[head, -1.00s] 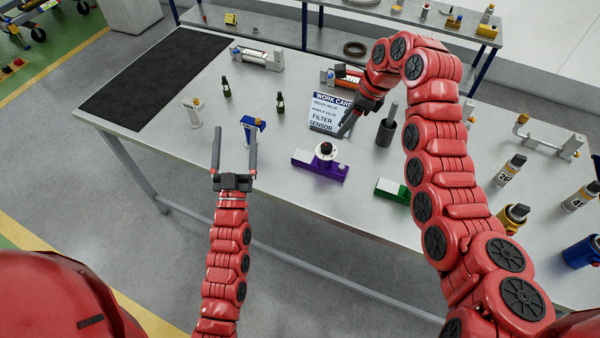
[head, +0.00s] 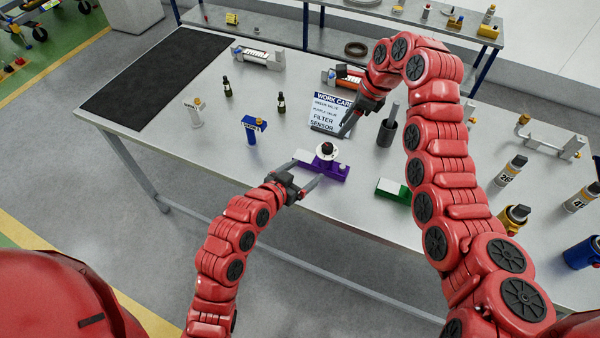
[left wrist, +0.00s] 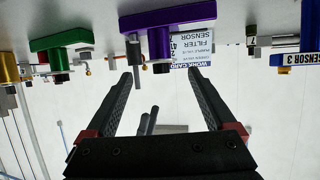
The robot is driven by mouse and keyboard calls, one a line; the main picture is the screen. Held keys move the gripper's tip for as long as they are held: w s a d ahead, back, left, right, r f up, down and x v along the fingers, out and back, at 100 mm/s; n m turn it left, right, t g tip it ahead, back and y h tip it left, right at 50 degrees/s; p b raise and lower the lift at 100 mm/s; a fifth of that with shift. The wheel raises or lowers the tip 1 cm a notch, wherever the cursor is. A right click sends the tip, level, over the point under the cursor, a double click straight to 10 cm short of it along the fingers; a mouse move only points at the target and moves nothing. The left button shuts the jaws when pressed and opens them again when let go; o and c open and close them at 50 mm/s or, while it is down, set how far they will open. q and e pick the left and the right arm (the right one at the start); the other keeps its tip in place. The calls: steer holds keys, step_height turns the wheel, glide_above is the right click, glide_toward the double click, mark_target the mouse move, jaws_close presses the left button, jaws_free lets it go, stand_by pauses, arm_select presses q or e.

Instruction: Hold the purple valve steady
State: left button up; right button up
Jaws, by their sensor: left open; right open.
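The purple valve (head: 338,172) lies on the table, a purple block with a white label at its left end and a white round part with a dark top. My left gripper (head: 309,170) is open at the valve's near left side, and its fingers point toward the valve. In the left wrist view the picture is upside down; the purple valve (left wrist: 157,40) shows beyond and between the open fingertips (left wrist: 160,72), apart from them. My right gripper (head: 350,125) is open over the work card, beyond the valve, its fingers partly hidden.
A green valve (head: 402,197) lies to the right, partly behind my right arm. A dark cylinder holder (head: 385,133) stands behind it. The work card (head: 327,100) lies behind the valve. A blue-topped part (head: 252,128) and small bottles (head: 281,103) stand to the left.

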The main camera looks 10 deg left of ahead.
mark_target(331, 151)
arm_select(q)
steer(key=x, duration=1.6)
steer(key=shift+s+d+r, duration=0.1)
jaws_close()
arm_select(e)
steer(key=shift+o, duration=0.2)
